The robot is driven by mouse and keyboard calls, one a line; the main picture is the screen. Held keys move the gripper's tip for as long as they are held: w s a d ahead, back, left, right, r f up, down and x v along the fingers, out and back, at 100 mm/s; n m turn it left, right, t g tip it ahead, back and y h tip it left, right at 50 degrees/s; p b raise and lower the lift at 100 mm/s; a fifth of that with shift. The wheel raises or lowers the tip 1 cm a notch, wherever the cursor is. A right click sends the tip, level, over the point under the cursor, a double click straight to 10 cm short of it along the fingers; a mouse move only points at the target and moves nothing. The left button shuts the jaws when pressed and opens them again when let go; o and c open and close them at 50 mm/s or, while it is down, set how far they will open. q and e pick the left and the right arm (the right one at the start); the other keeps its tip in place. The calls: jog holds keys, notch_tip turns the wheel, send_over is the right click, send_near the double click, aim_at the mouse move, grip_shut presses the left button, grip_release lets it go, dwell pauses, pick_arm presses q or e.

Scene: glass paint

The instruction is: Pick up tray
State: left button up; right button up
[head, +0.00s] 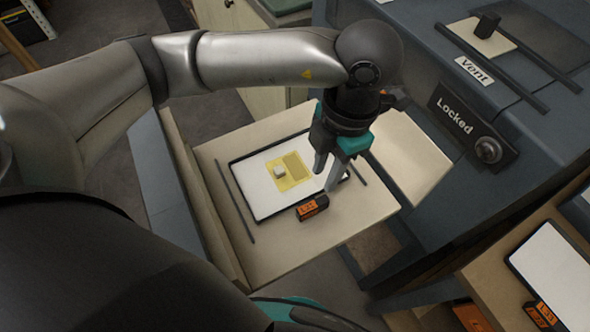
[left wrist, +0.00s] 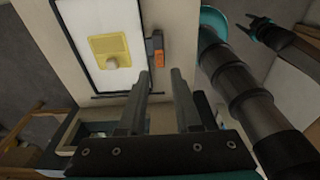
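The tray (head: 262,198) is a white, flat panel with a black rim, lying on a pale wooden surface. A dark block with an orange label (head: 312,207) sits at its near right edge. A yellow piece with a small white block rests on the tray. My left gripper (head: 331,182) points down over the tray's right edge, close to the labelled block. In the left wrist view its fingers (left wrist: 160,85) are apart with nothing between them. The tray (left wrist: 103,75) and labelled block (left wrist: 158,50) lie beyond the fingertips. My right gripper (left wrist: 258,29) shows small, its fingers seemingly apart.
A dark machine with a "Locked" panel (head: 457,115) and a "Vent" label stands right of the wooden surface. A second white panel (head: 555,270) with orange-labelled blocks lies at lower right. A dark strip (head: 236,202) runs along the tray's left side.

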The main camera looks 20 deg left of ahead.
pick_arm(q)
send_over(314, 204)
jog(key=f, duration=0.5)
jog(key=shift+w+d+f, duration=0.15)
jog(key=shift+w+d, duration=0.05)
jog(key=shift+d, duration=0.1)
jog(key=shift+f, duration=0.85)
jog(key=f, duration=0.4)
jog(key=shift+s+a+f, duration=0.2)
jog(key=shift+a+f, duration=0.05)
jog(key=shift+f, duration=0.1)
grip_shut()
pick_arm(e)
jog(key=shift+w+d+f, duration=0.1)
jog(key=shift+w+d, duration=0.05)
jog(key=shift+w, duration=0.05)
pick_arm(q)
jog(key=shift+r, duration=0.1)
